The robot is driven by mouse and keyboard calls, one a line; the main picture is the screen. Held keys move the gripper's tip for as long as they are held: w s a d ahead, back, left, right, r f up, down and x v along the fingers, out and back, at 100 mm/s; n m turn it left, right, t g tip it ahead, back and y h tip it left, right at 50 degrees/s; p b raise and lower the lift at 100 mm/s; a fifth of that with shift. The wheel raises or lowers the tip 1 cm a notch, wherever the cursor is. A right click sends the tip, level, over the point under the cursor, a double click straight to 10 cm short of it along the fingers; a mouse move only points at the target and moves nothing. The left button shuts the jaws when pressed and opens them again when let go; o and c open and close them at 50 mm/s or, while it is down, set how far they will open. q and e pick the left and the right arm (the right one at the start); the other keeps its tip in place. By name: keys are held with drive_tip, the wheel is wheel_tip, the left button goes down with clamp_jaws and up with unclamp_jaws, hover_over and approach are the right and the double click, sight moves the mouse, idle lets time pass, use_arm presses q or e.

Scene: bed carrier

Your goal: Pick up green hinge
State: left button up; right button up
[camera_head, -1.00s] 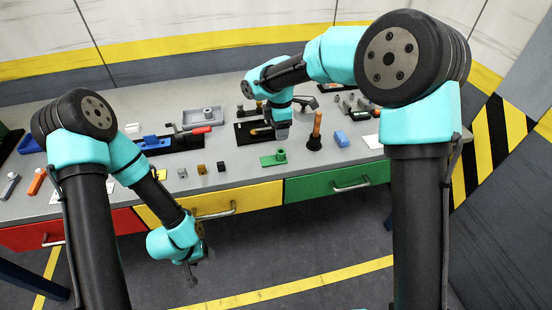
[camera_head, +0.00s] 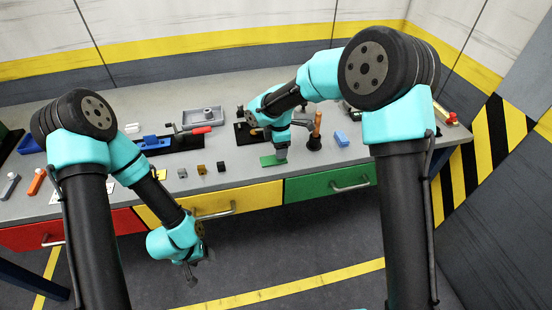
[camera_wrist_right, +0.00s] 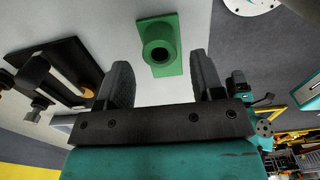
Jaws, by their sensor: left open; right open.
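In the right wrist view the green hinge (camera_wrist_right: 159,46) shows as a flat plate with a round hollow boss, just beyond and between the open fingers. My right gripper (camera_wrist_right: 160,80) is open and empty; its fingers stand to either side of the boss without touching it. In the head view my right gripper (camera_head: 281,153) is over the hinge and partly hides it. My left gripper (camera_head: 190,272) hangs open and empty in front of the bench, below the drawers.
A dark tray (camera_wrist_right: 62,68) with parts lies left of the right gripper in the wrist view. In the head view an orange-handled tool (camera_head: 316,128) and a blue block (camera_head: 341,138) stand right of the hinge. Small blocks (camera_head: 202,169) lie to its left.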

drive_tip(key=shift+f, duration=2)
drive_tip(key=shift+c, duration=0.2)
drive_tip(key=shift+r, duration=0.1)
drive_tip(key=c, duration=0.9)
drive_tip(key=shift+o, duration=0.2)
drive_tip(key=shift+r, duration=1.8)
drive_tip(key=s+a+r, duration=0.1)
drive_tip(key=s, duration=1.5)
drive_tip(key=shift+a+r, duration=0.15)
drive_tip(key=shift+r, duration=0.05)
